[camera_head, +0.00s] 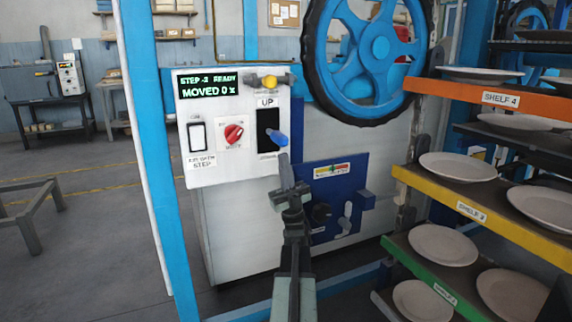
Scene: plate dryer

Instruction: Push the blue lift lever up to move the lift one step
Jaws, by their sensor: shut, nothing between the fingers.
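The blue lift lever (278,138) sticks out of a black slot (267,122) on the white control panel (222,168), under the label "UP" (267,102). My gripper (286,160) is shut and empty, with its tip just below the lever's end in the picture. I cannot tell whether the tip touches the lever. The panel's display (208,85) reads "STEP-2 READY" and "MOVED 0 %".
A red knob (233,132) and a white rocker switch (197,136) sit left of the lever. A large blue wheel (370,55) stands behind at upper right. Coloured shelves (470,195) with several plates fill the right side. Open floor (90,240) lies at left.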

